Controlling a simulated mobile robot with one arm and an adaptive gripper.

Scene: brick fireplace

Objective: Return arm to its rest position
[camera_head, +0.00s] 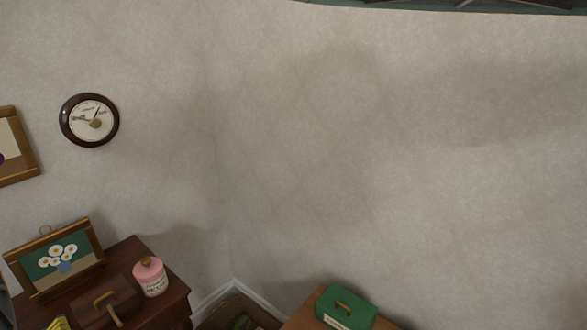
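Neither my arm nor my gripper shows in the head view. Whether the gripper is open or shut, and whether it holds anything, is not visible. The head view is mostly filled by a bare, light grey wall (350,150) and a room corner.
A dark wooden cabinet (172,300) at lower left bears a framed flower picture (60,262), a pink jar (150,277) and a brown handled box (100,303). A green box (346,308) sits on a wooden surface (303,318) at bottom centre. A round clock (89,120) hangs at left.

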